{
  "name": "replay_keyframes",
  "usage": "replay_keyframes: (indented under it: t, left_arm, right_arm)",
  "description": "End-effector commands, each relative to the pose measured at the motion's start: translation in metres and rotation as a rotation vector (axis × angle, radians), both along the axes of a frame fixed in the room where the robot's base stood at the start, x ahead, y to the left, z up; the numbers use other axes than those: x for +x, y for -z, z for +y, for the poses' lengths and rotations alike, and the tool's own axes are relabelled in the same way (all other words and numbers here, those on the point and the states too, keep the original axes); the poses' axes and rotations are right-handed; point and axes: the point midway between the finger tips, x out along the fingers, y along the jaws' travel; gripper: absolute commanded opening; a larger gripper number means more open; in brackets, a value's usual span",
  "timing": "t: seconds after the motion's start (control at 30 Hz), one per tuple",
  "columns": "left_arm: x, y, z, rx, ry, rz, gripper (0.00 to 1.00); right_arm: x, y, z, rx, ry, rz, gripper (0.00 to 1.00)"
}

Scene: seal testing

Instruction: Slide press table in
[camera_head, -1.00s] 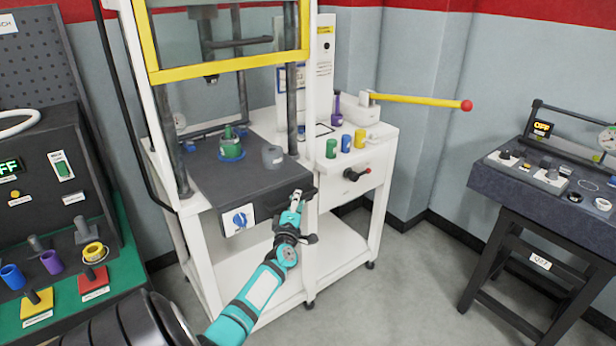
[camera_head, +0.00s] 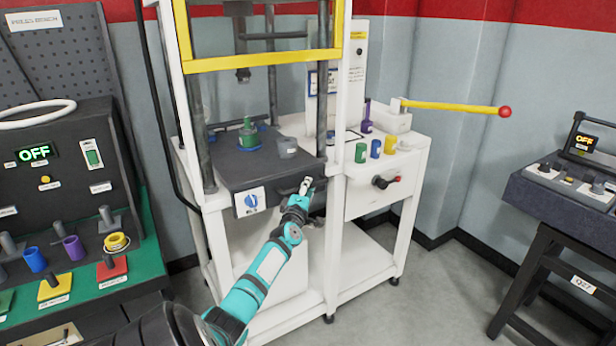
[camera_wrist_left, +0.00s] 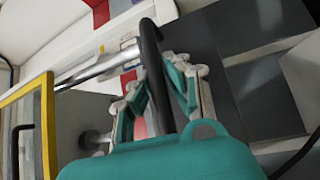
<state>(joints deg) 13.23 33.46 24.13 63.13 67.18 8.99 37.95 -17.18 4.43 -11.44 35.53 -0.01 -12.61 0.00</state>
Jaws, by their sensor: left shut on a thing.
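In the left wrist view the handle (camera_wrist_left: 152,55) passes between the fingers (camera_wrist_left: 155,95). My right gripper is not in view.
A yellow guard frame (camera_head: 265,61) is raised above the table. To the right are coloured cylinders (camera_head: 376,148), a yellow lever with a red ball (camera_head: 505,112) and a drawer (camera_head: 372,192). A control bench (camera_head: 75,275) stands left, a dark table (camera_head: 560,200) right.

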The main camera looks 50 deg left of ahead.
Motion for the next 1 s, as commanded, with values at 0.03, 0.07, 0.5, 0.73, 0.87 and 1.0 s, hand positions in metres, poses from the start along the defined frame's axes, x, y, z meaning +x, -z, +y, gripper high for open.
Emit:
replay_keyframes:
  t: [0.03, 0.07, 0.5, 0.73, 0.87, 1.0]
  left_arm:
    - [0.0, -0.008, 0.003, 0.005, -0.004, -0.014, 0.0]
    - [0.0, -0.008, 0.003, 0.005, -0.005, -0.014, 0.0]
    - [-0.001, -0.005, 0.002, 0.004, -0.005, -0.008, 0.38]
    - [-0.001, -0.002, 0.001, 0.001, -0.003, -0.005, 0.38]
    - [-0.005, -0.001, -0.005, -0.001, -0.001, -0.007, 0.38]
    - [-0.015, 0.001, -0.014, -0.003, -0.001, -0.008, 0.38]
  right_arm:
    - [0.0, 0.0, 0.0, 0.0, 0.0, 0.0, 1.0]
    - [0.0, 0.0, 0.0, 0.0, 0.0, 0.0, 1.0]
    - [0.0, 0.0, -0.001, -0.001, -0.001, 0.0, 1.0]
    - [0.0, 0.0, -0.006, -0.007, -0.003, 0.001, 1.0]
    - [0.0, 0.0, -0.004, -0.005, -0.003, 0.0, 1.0]
    - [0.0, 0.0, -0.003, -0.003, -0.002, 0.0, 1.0]
